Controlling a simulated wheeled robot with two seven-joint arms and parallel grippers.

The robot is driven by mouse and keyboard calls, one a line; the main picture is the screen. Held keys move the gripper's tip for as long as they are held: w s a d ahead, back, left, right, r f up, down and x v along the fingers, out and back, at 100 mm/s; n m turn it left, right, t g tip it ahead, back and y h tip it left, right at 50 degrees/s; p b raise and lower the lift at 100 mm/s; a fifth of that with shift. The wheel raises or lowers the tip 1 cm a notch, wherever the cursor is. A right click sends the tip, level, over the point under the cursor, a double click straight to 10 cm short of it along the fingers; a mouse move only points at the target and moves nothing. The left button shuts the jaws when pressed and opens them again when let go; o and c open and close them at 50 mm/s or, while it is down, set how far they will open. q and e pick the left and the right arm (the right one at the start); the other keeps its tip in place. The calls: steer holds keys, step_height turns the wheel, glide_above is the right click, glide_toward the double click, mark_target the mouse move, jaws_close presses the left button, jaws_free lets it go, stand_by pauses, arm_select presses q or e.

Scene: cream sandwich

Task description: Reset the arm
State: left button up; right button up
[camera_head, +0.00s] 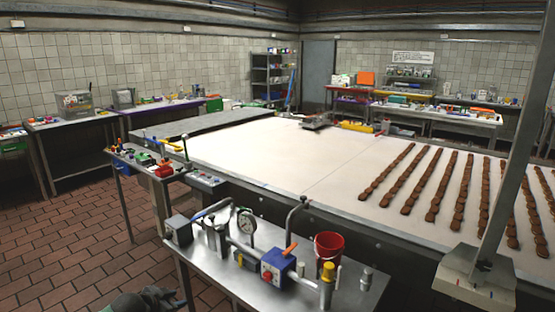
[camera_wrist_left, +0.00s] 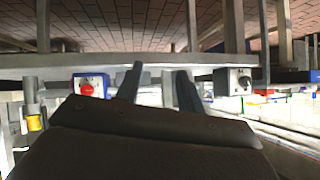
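My left gripper shows in the head view as a dark shape (camera_head: 150,299) at the bottom edge, over the brick floor and left of the steel side table (camera_head: 225,275). In the left wrist view its two dark fingers (camera_wrist_left: 159,85) stand apart with nothing between them, so it is open and empty. It appears apart from the table and touches nothing that I can see. My right gripper is in neither view.
The side table carries a gauge (camera_head: 246,224), a blue box with an orange lever (camera_head: 278,268) and a red bucket (camera_head: 328,247). Behind it is a long white conveyor (camera_head: 290,160) with rows of brown biscuits (camera_head: 450,188). Brick floor (camera_head: 70,245) is open at left.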

arm_select(q)
step_height(320, 180, down, 10)
steer(key=s+a+n+g+y, duration=0.1)
steer(key=a+n+y, duration=0.1)
steer(key=a+y, duration=0.15)
steer(key=s+d+f+n+g+y, duration=0.1)
steer(key=s+d+f, duration=0.1)
steer(key=s+f, duration=0.45)
steer(key=s+d+f+n+g+y, duration=0.1)
steer(key=s+d+f, duration=0.2)
steer(key=s+f, duration=0.35)
steer(key=s+d+f+g, duration=0.2)
steer(key=s+d+f, duration=0.2)
steer(key=s, duration=0.7)
steer(key=s+d+f+n+g+h, duration=0.1)
steer(key=s+d+f, duration=0.4)
steer(key=s+f, duration=0.4)
steer(key=s+d+f+n+g, duration=0.1)
steer(key=s+d+f, duration=0.4)
steer(key=s, duration=0.7)
steer(key=shift+s+f+g+h, duration=0.35)
steer(key=shift+s+f+g, duration=0.05)
steer(key=shift+f+g, duration=0.45)
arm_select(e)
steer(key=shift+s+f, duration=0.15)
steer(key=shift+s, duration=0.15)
